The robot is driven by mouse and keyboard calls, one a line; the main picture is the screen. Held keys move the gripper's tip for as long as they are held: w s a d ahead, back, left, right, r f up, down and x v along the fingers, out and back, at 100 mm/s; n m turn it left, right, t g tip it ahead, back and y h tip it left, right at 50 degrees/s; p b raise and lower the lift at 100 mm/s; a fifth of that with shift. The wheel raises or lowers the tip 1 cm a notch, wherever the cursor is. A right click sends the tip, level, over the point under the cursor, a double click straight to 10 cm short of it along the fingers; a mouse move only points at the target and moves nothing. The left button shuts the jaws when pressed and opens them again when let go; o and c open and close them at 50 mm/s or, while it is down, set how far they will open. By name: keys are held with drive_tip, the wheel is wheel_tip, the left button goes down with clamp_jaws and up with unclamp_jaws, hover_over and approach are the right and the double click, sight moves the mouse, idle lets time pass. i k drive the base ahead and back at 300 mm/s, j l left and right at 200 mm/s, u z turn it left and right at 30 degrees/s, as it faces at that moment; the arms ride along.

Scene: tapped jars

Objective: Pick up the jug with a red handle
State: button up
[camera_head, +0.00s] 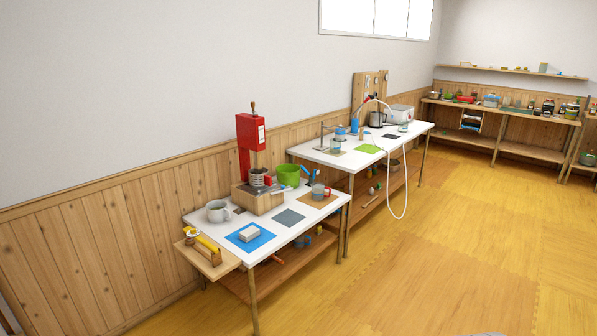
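A small grey jug (317,192) with what looks like a red handle (327,192) on its right side stands upright on a brown mat (309,201). The mat lies near the right end of the nearer white table (300,234). The jug is small in the picture, so its details are hard to tell. My gripper is not in view.
A red press (250,133) on a wooden block, a green pot (289,175) and blue-handled items stand left of the jug. A grey mug (217,211) and a blue mat (250,237) are further left. A second white table (345,158) adjoins. The wooden floor (430,240) is clear.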

sight(321, 192)
drive_tip(key=i+z, duration=0.25)
drive_tip(key=i, duration=0.35)
drive_tip(key=i+z, duration=0.25)
drive_tip(key=i, duration=0.35)
drive_tip(key=i+j+z, duration=0.3)
drive_tip(key=i, duration=0.25)
drive_tip(key=i+l+u, duration=0.1)
drive_tip(key=i, duration=0.4)
drive_tip(key=i+l+u, duration=0.1)
drive_tip(key=i, duration=0.45)
drive_tip(key=i+l+u, duration=0.1)
drive_tip(key=i, duration=0.4)
drive_tip(key=i+u, duration=0.45)
drive_tip(key=i, duration=0.2)
drive_tip(key=i+l+u, duration=0.1)
drive_tip(key=i+u, duration=0.4)
drive_tip(key=i, duration=0.1)
